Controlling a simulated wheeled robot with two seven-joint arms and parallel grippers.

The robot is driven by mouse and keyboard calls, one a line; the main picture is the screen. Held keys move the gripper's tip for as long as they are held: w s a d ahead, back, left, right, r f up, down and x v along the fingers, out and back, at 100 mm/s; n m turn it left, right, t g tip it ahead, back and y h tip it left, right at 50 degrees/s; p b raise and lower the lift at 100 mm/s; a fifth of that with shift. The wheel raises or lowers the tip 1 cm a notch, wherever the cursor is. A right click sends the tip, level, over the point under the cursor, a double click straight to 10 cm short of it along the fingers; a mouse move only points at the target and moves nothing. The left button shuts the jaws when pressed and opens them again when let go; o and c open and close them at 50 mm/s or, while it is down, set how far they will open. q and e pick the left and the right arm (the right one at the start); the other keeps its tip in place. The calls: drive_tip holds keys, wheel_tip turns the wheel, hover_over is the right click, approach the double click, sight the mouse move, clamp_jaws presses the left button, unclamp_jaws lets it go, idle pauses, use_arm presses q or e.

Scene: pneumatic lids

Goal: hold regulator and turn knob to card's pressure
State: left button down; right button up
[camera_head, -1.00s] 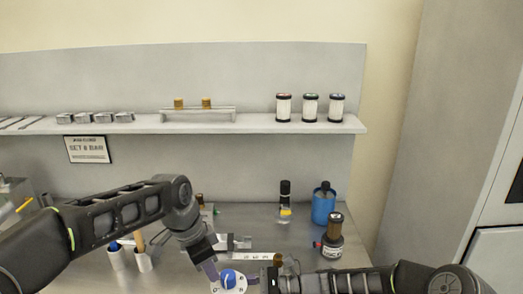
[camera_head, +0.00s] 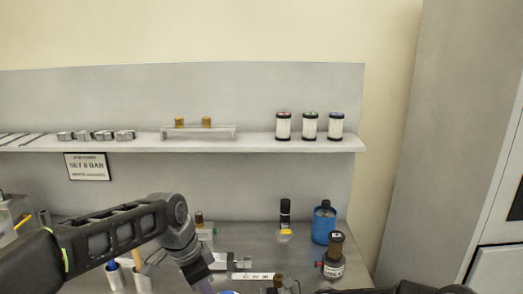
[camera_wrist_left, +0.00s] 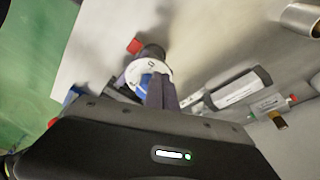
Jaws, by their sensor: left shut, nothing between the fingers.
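The card (camera_head: 88,167) hangs under the shelf at the left and reads "SET", a digit and "BAR"; the digit looks like 6 or 8. In the left wrist view the regulator's round white dial (camera_wrist_left: 160,66) shows with a blue knob (camera_wrist_left: 146,79) at its middle. The knob is only a sliver at the bottom edge of the head view. My left gripper (camera_wrist_left: 161,80) is shut and empty, its purple fingers overlapping the knob and dial in view; contact is unclear.
A blue bottle (camera_head: 323,222), a dark-capped jar (camera_head: 333,258) and a small black-topped bottle (camera_head: 286,215) stand at the right of the bench. Several metal parts lie near my left gripper. The shelf (camera_head: 260,146) holds three white canisters and fittings.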

use_arm(q)
drive_tip(key=shift+w+d+v, duration=0.1)
drive_tip(key=shift+d+v, duration=0.1)
drive_tip(key=shift+v, duration=0.75)
drive_tip(key=shift+w+d+v, duration=0.15)
drive_tip(key=shift+d+v, duration=0.05)
drive_tip(key=shift+v, duration=0.75)
drive_tip(key=shift+w+d+v, duration=0.1)
drive_tip(key=shift+d+v, duration=0.1)
drive_tip(key=shift+v, duration=0.7)
drive_tip(key=shift+r, duration=0.2)
drive_tip(key=s+d, duration=0.1)
drive_tip(key=s+d+r, duration=0.1)
drive_tip(key=shift+s, duration=0.25)
drive_tip(key=shift+f, duration=0.1)
drive_tip(key=shift+s+a+x, duration=0.15)
drive_tip(key=shift+a+x, duration=0.1)
drive_tip(key=shift+x, duration=0.85)
drive_tip(key=shift+s+a+x, duration=0.1)
drive_tip(key=shift+a+x, duration=0.1)
drive_tip(key=shift+x, duration=0.95)
drive_tip(key=shift+s+a+x, duration=0.15)
drive_tip(key=shift+a+x, duration=0.1)
drive_tip(key=shift+x, duration=0.85)
drive_tip(key=shift+f, duration=0.2)
drive_tip(key=shift+w, duration=0.2)
